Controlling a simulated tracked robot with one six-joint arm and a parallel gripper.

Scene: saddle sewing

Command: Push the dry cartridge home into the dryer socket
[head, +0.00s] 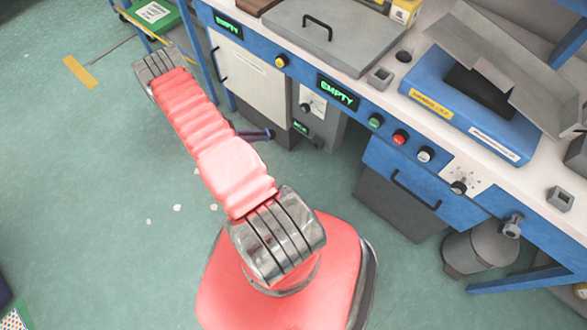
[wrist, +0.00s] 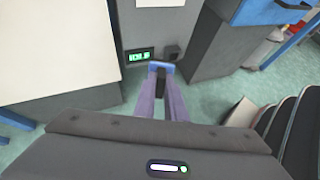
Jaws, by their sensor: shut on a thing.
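In the wrist view, my gripper (wrist: 162,80) has its two purple fingers shut on a small blue cartridge (wrist: 160,65) at their tips. A dark opening, which looks like the dryer socket (wrist: 173,52), lies just beyond and to the right of the cartridge, beside a small green-lit display (wrist: 139,55). I cannot tell whether the cartridge touches or has entered it. In the head view, my gripper (head: 262,134) shows as a purple shape by the grey dryer unit (head: 322,122) under the bench. The cartridge and socket are not clear there.
A blue-fronted bench (head: 350,105) runs along the right, with displays reading EMPTY and several buttons. A dark drawer cabinet (head: 400,205) stands right of the dryer unit, and a pale door panel (head: 248,88) stands to its left. The green floor is open on the left.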

